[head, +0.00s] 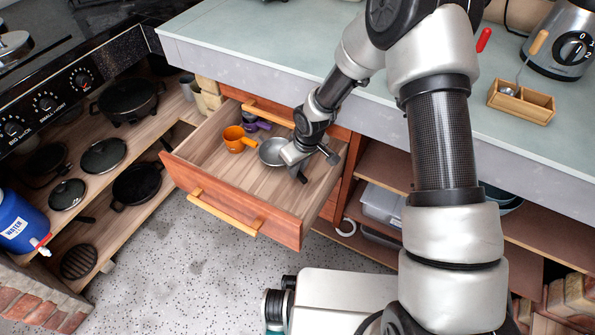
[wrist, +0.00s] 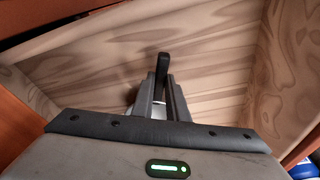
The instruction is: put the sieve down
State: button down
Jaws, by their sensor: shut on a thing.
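The sieve (head: 271,153) is a round grey metal bowl inside the open wooden drawer, toward its back middle. My gripper (head: 301,176) is at the sieve's right side, low inside the drawer. In the wrist view my gripper (wrist: 160,92) is shut on a dark handle (wrist: 163,63), which I take to be the sieve's handle. My wrist hides part of the sieve in the head view. I cannot tell whether the sieve touches the drawer floor.
The drawer (head: 203,170) has bare floor at its front and left. An orange cup (head: 235,138) and a purple utensil (head: 258,126) lie at the back, left of the sieve. The drawer's wooden walls surround my gripper. The counter (head: 260,50) overhangs behind.

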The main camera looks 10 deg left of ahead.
jog(key=shift+f, duration=0.55)
jog(key=shift+f+b, duration=0.2)
jog(key=shift+b, duration=0.2)
jog(key=c, duration=1.7)
grip_release()
jog(key=shift+c, duration=0.2)
